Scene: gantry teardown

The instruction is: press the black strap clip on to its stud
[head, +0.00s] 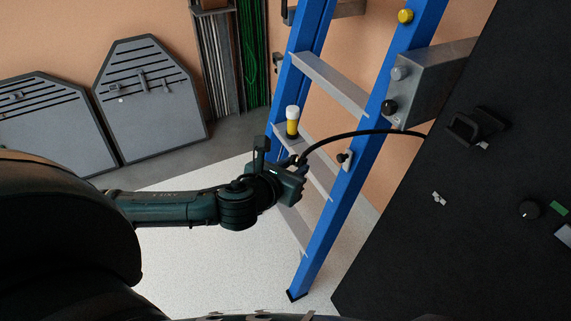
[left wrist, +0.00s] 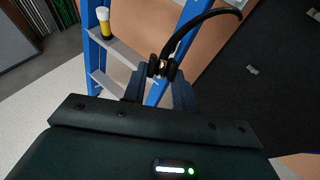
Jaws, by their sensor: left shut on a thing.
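My left gripper (head: 298,168) is in front of the blue ladder, shut on the end of a black strap (head: 365,132). In the left wrist view the gripper (left wrist: 160,75) holds the dark clip (left wrist: 160,66) at its fingertips, and the strap (left wrist: 205,16) arches up and to the right. The fingers hide part of the clip. A small light plate with a dark stud (head: 344,157) is on the ladder's right rail, to the right of the gripper and apart from it. I cannot tell for certain that this is the clip's stud. My right gripper is not in view.
The blue ladder (head: 325,225) bears a yellow bottle with a white cap (head: 292,122) on a step. Yellow (head: 405,16), grey (head: 399,73) and black knobs (head: 389,106) are higher on the right rail. A large black panel (head: 455,220) fills the right side.

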